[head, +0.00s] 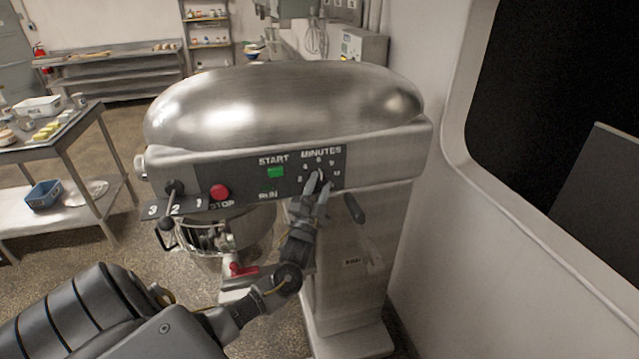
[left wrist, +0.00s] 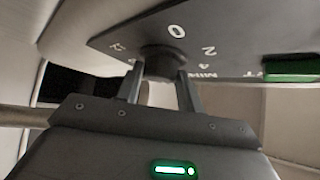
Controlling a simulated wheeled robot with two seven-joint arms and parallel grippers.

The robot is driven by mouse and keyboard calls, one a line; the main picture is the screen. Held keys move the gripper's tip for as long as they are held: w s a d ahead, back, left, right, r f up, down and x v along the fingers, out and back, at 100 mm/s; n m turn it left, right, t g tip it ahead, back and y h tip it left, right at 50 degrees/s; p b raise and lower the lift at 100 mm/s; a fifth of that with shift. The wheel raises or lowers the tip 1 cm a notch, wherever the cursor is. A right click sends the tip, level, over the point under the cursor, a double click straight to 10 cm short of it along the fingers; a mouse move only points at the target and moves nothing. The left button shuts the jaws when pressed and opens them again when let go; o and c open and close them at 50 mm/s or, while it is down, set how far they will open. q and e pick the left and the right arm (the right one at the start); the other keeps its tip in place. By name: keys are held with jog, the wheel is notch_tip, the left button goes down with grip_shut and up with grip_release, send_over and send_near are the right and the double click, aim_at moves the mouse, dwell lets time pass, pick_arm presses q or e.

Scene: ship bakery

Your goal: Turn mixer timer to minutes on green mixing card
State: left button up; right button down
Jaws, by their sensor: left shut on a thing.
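The mixer timer is a dark round knob (left wrist: 163,62) on the black control panel (head: 230,180), under the word MINUTES. My left gripper (head: 319,182) is at the knob and shut on it; in the left wrist view its two fingers (left wrist: 160,88) sit on either side of the knob. The fingers partly cover the dial in the head view. Numbers 0, 2, 4 and 12 show around the knob in the wrist view, but I cannot read its pointer. I cannot make out a green mixing card. My right gripper is not in view.
The steel mixer (head: 285,105) has a green START button (head: 275,172), a red STOP button (head: 220,192) and a speed lever (head: 174,188). A wall with a window (head: 460,110) stands close on the right.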

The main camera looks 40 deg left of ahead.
pick_arm(q)
jog(key=o, duration=1)
jog(key=shift+a+r, duration=0.1)
jog(key=shift+a, duration=0.1)
jog(key=shift+w+f, duration=0.15)
jog(key=shift+f, duration=0.05)
jog(key=b+v, duration=0.4)
jog(key=v, duration=0.7)
